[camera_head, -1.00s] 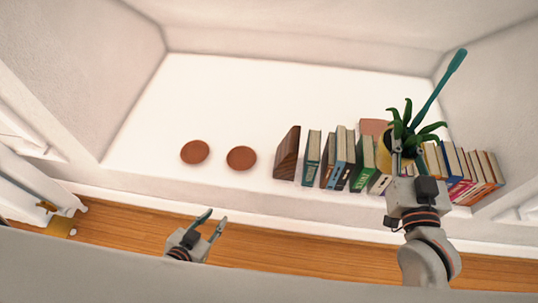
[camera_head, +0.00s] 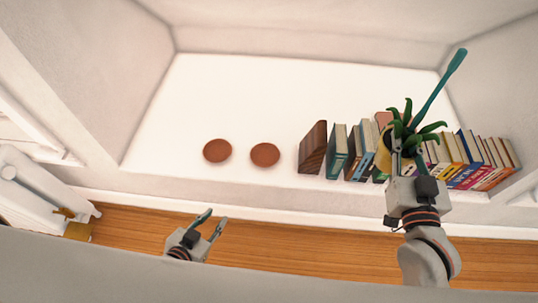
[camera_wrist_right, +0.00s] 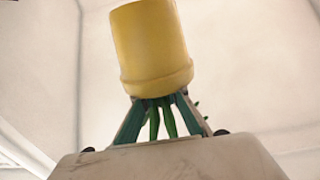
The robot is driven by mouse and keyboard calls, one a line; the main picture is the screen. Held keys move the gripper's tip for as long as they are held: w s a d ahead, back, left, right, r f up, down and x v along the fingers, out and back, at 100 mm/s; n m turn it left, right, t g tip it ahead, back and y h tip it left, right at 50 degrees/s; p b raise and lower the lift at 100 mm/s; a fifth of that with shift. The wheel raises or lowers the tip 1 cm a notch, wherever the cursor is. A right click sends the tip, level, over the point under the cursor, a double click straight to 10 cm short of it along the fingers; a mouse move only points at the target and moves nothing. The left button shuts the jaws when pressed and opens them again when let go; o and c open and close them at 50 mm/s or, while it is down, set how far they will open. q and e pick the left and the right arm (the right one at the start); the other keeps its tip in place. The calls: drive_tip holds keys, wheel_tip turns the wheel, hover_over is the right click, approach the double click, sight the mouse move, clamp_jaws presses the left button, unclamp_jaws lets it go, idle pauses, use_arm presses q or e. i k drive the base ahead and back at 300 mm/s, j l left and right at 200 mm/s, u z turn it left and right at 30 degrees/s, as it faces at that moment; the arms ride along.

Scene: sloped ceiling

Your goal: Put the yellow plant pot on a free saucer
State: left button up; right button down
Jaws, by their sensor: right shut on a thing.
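The yellow plant pot (camera_head: 382,156) with a green spiky plant (camera_head: 408,122) is in my right gripper (camera_head: 408,158), above the row of books. In the right wrist view the pot (camera_wrist_right: 150,45) is in the fingers (camera_wrist_right: 155,100), with green leaves between them. Two round brown saucers lie bare on the white surface: the left saucer (camera_head: 217,150) and the right saucer (camera_head: 265,155), both left of the books. A terracotta-coloured thing (camera_head: 383,118) shows behind the books, mostly hidden. My left gripper (camera_head: 215,216) is open and empty in front of the ledge.
A brown wooden bookend (camera_head: 313,148) stands at the left end of the books (camera_head: 353,153). A long teal stick (camera_head: 445,88) rises from beside the plant toward the upper right. The white surface (camera_head: 270,95) is clear around and behind the saucers. Walls enclose it.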

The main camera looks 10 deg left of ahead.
sight(265, 156)
drive_tip(key=k+j, duration=0.1)
drive_tip(key=j, duration=0.75)
drive_tip(key=k+j, duration=0.15)
drive_tip(key=j, duration=0.25)
drive_tip(key=k+j, duration=0.1)
drive_tip(key=j, duration=0.35)
